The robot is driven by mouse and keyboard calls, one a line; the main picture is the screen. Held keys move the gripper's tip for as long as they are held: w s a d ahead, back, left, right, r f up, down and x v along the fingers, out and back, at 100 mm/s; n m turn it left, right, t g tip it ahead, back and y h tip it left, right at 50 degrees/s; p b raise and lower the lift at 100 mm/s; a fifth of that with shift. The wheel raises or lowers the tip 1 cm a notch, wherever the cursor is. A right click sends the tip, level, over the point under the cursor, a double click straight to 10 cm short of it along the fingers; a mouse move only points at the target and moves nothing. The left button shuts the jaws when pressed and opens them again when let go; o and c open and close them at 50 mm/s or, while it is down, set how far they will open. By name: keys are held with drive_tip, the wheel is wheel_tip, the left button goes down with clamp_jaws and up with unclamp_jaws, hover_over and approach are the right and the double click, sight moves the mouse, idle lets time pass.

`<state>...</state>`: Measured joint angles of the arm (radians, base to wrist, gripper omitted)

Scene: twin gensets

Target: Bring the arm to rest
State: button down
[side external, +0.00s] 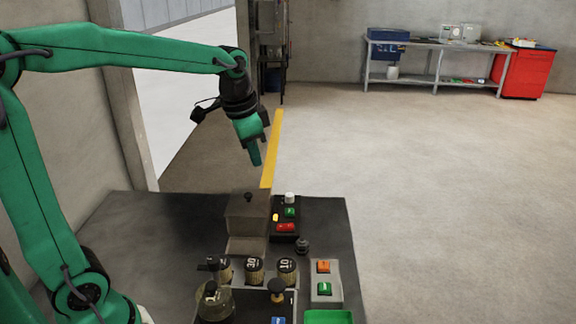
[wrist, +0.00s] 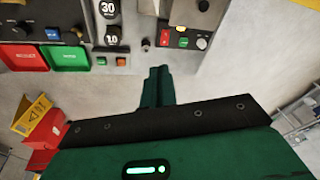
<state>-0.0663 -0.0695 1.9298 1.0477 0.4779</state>
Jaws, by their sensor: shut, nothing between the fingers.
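My gripper (side external: 256,157) hangs from my green arm above the dark bench, with its fingers pointing down. Its fingers are together and hold nothing. It is above and apart from a brown-grey box with a black knob (side external: 247,212). In the wrist view the shut fingers (wrist: 159,73) point toward the bench controls, with a visible gap to them.
The dark bench (side external: 120,225) carries a black switch box (side external: 286,238), a grey box with orange and green buttons (side external: 334,268), several numbered cylinders and a green tray (side external: 328,317). A workbench (side external: 430,80) and red cabinet (side external: 523,74) stand far back. The floor between is clear.

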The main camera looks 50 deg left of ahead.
drive_tip(key=s+d+f+n+t, duration=0.1)
drive_tip(key=s+n, duration=0.1)
drive_tip(key=s, duration=0.6)
drive_tip(key=s+d+n+t, duration=0.1)
drive_tip(key=s+n+t, duration=0.1)
drive_tip(key=s, duration=0.6)
drive_tip(key=shift+d+f+n, duration=0.3)
drive_tip(key=shift+f+n, duration=0.05)
drive_tip(key=shift+n, duration=0.05)
